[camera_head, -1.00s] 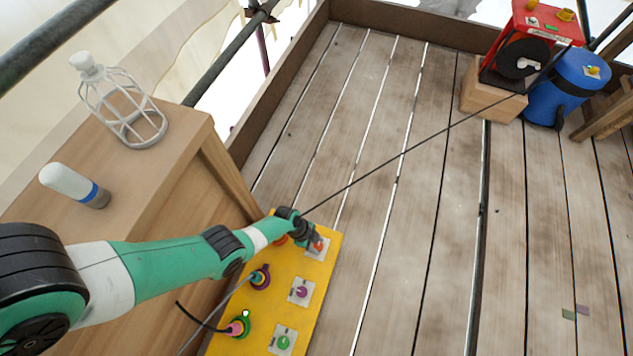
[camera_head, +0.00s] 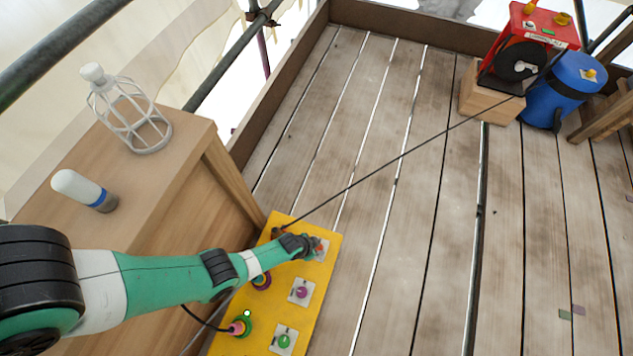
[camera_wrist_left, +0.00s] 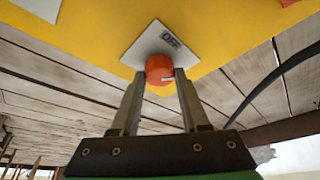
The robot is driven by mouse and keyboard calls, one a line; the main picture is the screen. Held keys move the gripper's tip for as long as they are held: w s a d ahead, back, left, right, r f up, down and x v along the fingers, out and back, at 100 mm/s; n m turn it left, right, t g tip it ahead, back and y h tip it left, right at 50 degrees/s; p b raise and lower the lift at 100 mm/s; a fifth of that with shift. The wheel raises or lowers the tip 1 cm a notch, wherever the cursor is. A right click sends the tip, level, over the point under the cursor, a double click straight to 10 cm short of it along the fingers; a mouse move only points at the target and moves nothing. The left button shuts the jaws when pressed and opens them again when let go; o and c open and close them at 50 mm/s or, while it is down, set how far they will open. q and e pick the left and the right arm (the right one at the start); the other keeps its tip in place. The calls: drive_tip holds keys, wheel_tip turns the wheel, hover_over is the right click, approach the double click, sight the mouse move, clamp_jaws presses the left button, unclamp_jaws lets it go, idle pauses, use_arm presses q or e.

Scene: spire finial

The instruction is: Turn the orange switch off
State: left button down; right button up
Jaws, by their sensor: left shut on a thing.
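The orange switch (camera_wrist_left: 159,68) is a round knob with a pale mark on its right side, set on a white plate (camera_wrist_left: 163,42) lettered "OFF" on a yellow panel (camera_wrist_left: 215,38). My left gripper (camera_wrist_left: 160,78) has one finger on each side of the knob and is shut on it. In the head view my left gripper (camera_head: 312,245) is at the upper right of the yellow panel (camera_head: 318,285) and hides most of the orange switch. My right gripper is in neither view.
A wooden cabinet (camera_head: 205,205) holds a wire cage (camera_head: 135,125) and a white lamp (camera_head: 75,186). A thin cable crosses above the planks.

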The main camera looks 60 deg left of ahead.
use_arm(q)
drive_tip(key=n, duration=0.1)
drive_tip(key=n+y+b, duration=0.1)
drive_tip(key=n, duration=0.1)
drive_tip(key=shift+d+f+n+y, duration=0.15)
drive_tip(key=shift+n+y, duration=0.15)
drive_tip(key=shift+n+g+y+b, duration=0.5)
drive_tip(key=shift+n+y+b, duration=0.15)
drive_tip(key=shift+n, duration=1.65)
drive_tip(key=shift+c, duration=2)
unclamp_jaws()
